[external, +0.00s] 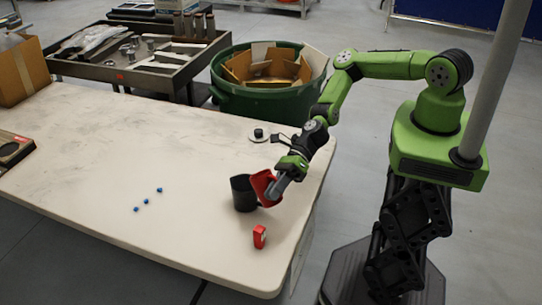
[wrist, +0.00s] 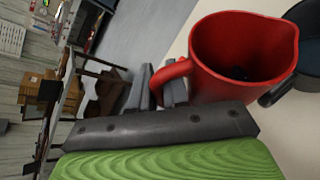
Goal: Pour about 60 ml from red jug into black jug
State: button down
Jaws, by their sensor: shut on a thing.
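The red jug (external: 264,187) is held tilted toward the black jug, its upper part at the black jug's right side in the external view. In the wrist view the red jug (wrist: 235,60) shows its open mouth, with something dark at the bottom. My gripper (external: 279,189) is shut on its handle; the fingers also show in the wrist view (wrist: 162,90). The black jug (external: 243,194) stands upright on the table; its edge and handle show at the right of the wrist view (wrist: 285,85). I cannot see inside it or any flowing liquid.
A small red object (external: 259,237) stands on the white table (external: 100,150) near its right end. Several blue pieces (external: 147,199) lie left of the jugs. A dark round item (external: 259,134) lies behind. A green bin (external: 262,100) stands beyond the table.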

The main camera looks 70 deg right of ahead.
jog(key=s+f+n+t+b, duration=0.1)
jog(key=f+b, duration=0.1)
jog(key=f, duration=0.1)
jog(key=s+a+f+n+t+b, duration=0.1)
jog(key=s+f+b, duration=0.1)
jog(key=f, duration=0.1)
jog(key=s+a+f+n+h+b, duration=0.1)
jog(key=f+b, duration=0.2)
jog(key=shift+s+f+t, duration=0.1)
jog(key=shift+s+t, duration=0.05)
jog(key=shift+t, duration=0.25)
jog(key=shift+s+a+f+n+t+b, duration=0.2)
jog(key=shift+s+f+n+t+b, duration=0.25)
jog(key=shift+n+b, duration=0.5)
jog(key=shift+w+r, duration=0.1)
jog(key=shift+r, duration=0.1)
